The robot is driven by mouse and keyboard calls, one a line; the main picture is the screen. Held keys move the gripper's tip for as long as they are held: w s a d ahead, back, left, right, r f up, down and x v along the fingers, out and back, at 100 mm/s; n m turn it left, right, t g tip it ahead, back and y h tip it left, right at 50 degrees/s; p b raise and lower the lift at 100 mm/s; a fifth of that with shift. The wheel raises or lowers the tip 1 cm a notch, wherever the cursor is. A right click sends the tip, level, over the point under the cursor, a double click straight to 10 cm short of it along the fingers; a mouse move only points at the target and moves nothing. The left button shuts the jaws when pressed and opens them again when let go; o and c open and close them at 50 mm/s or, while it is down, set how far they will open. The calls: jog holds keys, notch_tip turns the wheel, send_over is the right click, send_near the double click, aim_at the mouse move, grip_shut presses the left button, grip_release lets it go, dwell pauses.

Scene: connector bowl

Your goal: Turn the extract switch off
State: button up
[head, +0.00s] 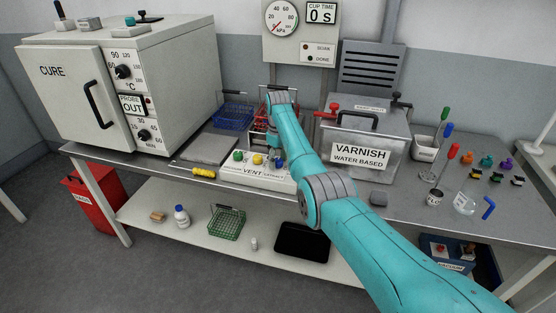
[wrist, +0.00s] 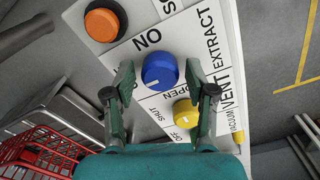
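The white control panel (head: 235,172) stands on the bench with green (head: 238,156), yellow (head: 257,159) and blue knobs along its front. In the wrist view the blue knob (wrist: 160,71) is nearest the EXTRACT label (wrist: 213,38); a short white mark shows on its lower-left side. The yellow knob (wrist: 187,115) is nearest the VENT label. My gripper (wrist: 160,78) is open, with one finger on each side of the blue knob. I cannot tell whether the fingers touch it. The left finger partly hides lettering beside the knob. In the head view my gripper (head: 275,153) is over the panel's right part.
An orange round control (wrist: 105,21) is close beyond the left finger. A red wire basket (wrist: 40,148) is at lower left in the wrist view. The varnish tank (head: 362,145) stands right of my arm; a yellow-handled screwdriver (head: 203,172) lies left of the panel.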

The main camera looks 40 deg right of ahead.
aim_at(278, 160)
jog(key=shift+r, duration=0.1)
notch_tip(278, 160, up, 12)
dwell(0.7)
dwell(0.5)
